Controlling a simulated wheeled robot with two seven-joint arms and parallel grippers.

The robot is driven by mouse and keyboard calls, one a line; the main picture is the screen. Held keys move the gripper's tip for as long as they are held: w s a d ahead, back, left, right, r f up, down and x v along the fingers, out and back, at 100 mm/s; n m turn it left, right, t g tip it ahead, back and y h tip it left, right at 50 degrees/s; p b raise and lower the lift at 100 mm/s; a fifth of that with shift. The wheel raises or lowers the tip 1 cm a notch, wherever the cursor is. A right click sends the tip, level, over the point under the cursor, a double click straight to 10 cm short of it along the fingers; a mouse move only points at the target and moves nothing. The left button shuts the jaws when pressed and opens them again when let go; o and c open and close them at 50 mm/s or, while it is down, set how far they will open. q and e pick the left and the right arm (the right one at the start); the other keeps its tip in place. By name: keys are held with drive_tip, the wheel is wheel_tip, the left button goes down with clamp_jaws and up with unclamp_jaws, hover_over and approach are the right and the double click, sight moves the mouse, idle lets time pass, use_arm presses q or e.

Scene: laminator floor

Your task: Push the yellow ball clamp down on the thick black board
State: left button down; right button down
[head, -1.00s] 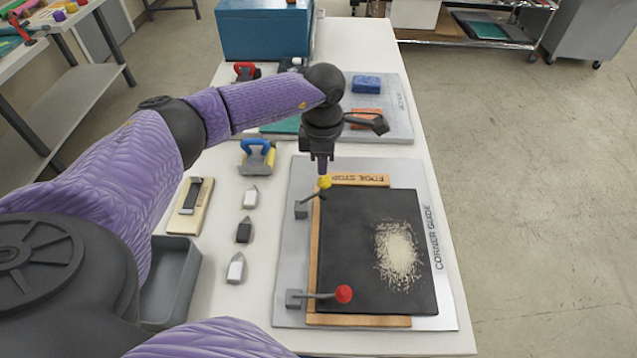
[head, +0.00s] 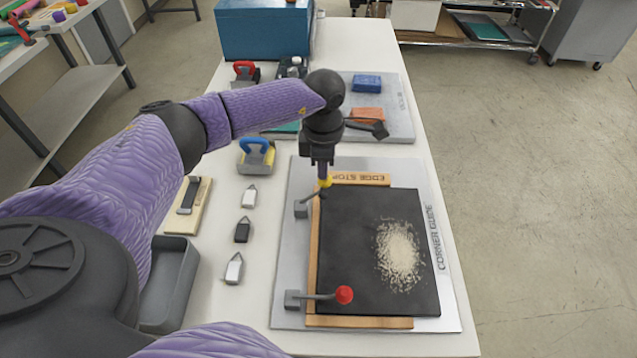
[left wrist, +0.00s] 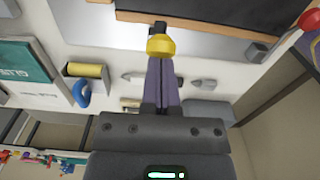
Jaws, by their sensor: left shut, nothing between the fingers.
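The yellow ball clamp (head: 312,196) stands at the upper left corner of the thick black board (head: 345,270). Its yellow ball also shows in the left wrist view (left wrist: 161,46). My left gripper (head: 324,176) points down directly over the ball, its fingers shut and empty. The fingertips meet the ball or lie very close to it, and partly hide it. The clamp's arm slants from its block toward the board's edge; whether its tip presses the board cannot be told. My right gripper is not in view.
A red ball clamp (head: 343,295) reaches over the board's lower left. Pale granules (head: 398,255) lie on the board. Wooden strips (head: 360,179) edge it. A grey tray (head: 170,285), small pointed blocks (head: 241,230) and a blue-handled tool (head: 257,155) are to the left.

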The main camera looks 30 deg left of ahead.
use_arm(q)
drive_tip(key=shift+w+d+f+b, duration=0.15)
drive_tip(key=shift+d+f+b, duration=0.2)
drive_tip(key=shift+f+b, duration=0.25)
drive_tip(key=shift+w+d+f+b, duration=0.15)
drive_tip(key=shift+d+f+b, duration=0.2)
drive_tip(key=shift+f+b, duration=0.15)
drive_tip(key=shift+f, duration=0.2)
drive_tip(key=shift+a+r, duration=0.15)
drive_tip(key=shift+a, duration=0.15)
drive_tip(key=shift+d+r, duration=0.1)
drive_tip(key=shift+d, duration=0.1)
wheel_tip(320, 180, up, 8)
drive_tip(key=p, duration=0.6)
drive_tip(key=shift+r+p, duration=0.15)
drive_tip(key=shift+p, duration=0.15)
